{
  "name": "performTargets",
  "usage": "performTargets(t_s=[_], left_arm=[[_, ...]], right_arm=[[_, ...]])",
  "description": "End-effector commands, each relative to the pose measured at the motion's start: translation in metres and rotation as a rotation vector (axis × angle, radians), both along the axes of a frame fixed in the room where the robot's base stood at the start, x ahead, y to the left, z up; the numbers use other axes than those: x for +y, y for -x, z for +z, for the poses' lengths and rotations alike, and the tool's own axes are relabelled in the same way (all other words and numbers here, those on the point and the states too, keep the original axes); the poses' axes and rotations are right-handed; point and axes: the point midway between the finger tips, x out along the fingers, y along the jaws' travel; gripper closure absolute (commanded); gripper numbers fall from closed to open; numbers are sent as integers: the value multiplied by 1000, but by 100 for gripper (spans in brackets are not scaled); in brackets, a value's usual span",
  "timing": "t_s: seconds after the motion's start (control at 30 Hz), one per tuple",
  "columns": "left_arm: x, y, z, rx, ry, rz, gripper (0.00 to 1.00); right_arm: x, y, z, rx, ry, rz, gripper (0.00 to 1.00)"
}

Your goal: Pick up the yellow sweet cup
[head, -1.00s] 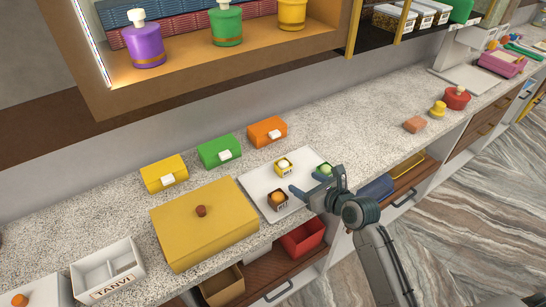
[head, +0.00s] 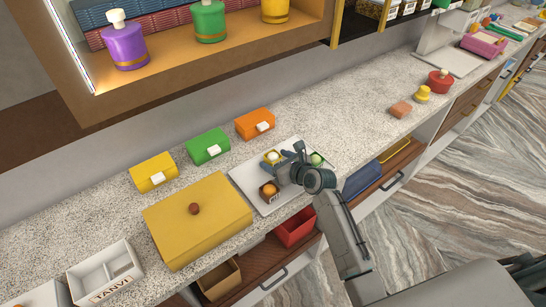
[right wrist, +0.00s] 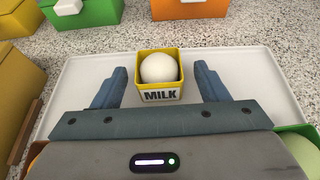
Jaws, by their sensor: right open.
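The yellow sweet cup (right wrist: 159,94), labelled MILK with a pale round sweet in it, stands upright on a white tray (right wrist: 82,73). In the head view the yellow cup (head: 271,157) is partly hidden by my right gripper (head: 287,156). In the right wrist view my right gripper (right wrist: 160,88) is open, with one finger on each side of the cup and a gap on both sides. A brown cup (head: 269,190) with an orange sweet and a green cup (head: 317,159) stand on the same tray. My left gripper is not in view.
Yellow (head: 153,172), green (head: 209,146) and orange (head: 255,123) boxes stand behind the tray. A large yellow box (head: 198,222) with a brown knob is left of it. The counter right of the tray is clear up to a pink block (head: 401,109).

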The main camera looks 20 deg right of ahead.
Motion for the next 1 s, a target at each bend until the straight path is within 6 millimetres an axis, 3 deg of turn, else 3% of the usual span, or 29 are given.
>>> performTargets(t_s=[0.13, 0.4, 0.67, 1.0], left_arm=[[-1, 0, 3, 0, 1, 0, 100], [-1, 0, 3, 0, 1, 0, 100], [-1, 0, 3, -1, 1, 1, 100], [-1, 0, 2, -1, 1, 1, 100]], right_arm=[[6, -12, -5, 0, -1, 0, 33], [6, -14, -7, 0, 1, 0, 33], [6, -14, -7, 0, 0, 0, 81], [6, -14, -4, -2, -1, 0, 81]])
